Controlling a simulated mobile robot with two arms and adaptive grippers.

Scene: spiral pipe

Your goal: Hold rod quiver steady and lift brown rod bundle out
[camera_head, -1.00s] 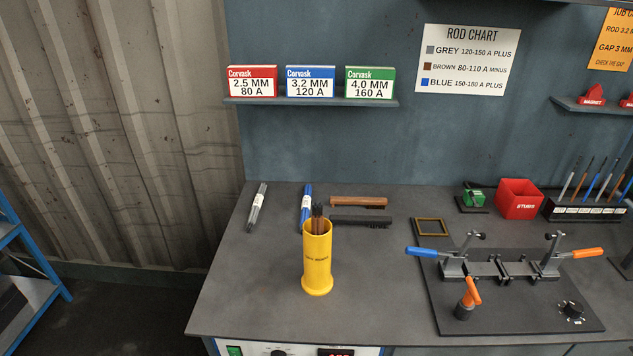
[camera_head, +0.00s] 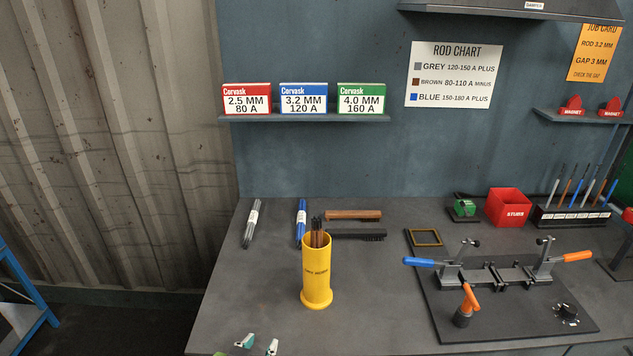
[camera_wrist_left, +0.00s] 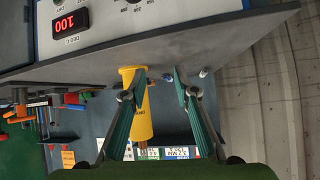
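The yellow rod quiver (camera_head: 316,275) stands upright on the bench, left of the middle in the head view. The brown rod bundle (camera_head: 318,236) stands in it, its upper ends showing above the rim and its lower part hidden inside. My left gripper (camera_head: 260,344) shows only its fingertips at the bottom edge, in front and to the left of the quiver, apart from it. In the left wrist view, which is upside down, the left gripper (camera_wrist_left: 158,77) is open with nothing held. The quiver (camera_wrist_left: 141,112) shows beyond its fingers. My right gripper is out of view.
A clamp fixture (camera_head: 500,280) on a dark plate stands to the right. The bench left and in front of the quiver is clear.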

